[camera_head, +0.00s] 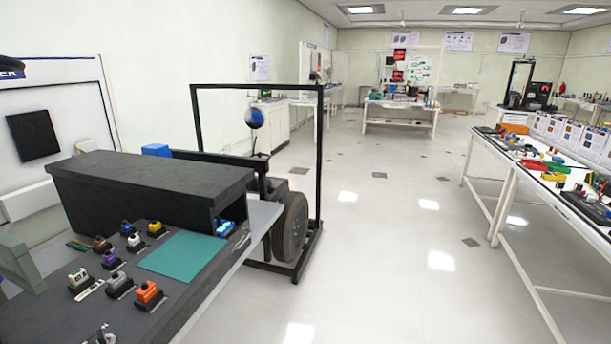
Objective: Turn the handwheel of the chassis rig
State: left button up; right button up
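The likely chassis rig (321,150) is a black upright frame on a floor base, standing beyond the near bench. A dark, thick wheel (291,228) stands upright low at its right side. A small round blue-and-black piece (254,118) sits on a thin stem higher up inside the frame. I cannot tell for certain which round part is the handwheel. The rig's lower left is hidden behind the bench and its black box. Neither of my grippers can be made out in the head view.
A near bench (262,222) at left carries a long black box (150,185), a green mat (182,252) and several coloured connector blocks. A white table (480,185) with tools runs along the right. The tiled floor between is clear. Another table (400,112) stands farther back.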

aim_at(260, 155)
jog(key=i+l+z, duration=0.25)
jog(key=i, duration=0.85)
jog(key=i+l+z, duration=0.15)
jog(key=i+z, duration=0.15)
jog(key=i, duration=0.85)
jog(key=i+j, duration=0.1)
jog(key=i, duration=2.5)
jog(key=i+l+u, duration=0.1)
jog(key=i+u, duration=0.15)
jog(key=i, duration=1.1)
jog(key=i+u, duration=0.2)
jog(key=u, duration=0.2)
jog(key=i+u, duration=0.25)
jog(key=u, duration=0.15)
jog(key=i+l+u, duration=0.15)
jog(key=u, duration=0.2)
jog(key=i+l+u, duration=0.15)
jog(key=u, duration=0.25)
jog(key=i, duration=0.05)
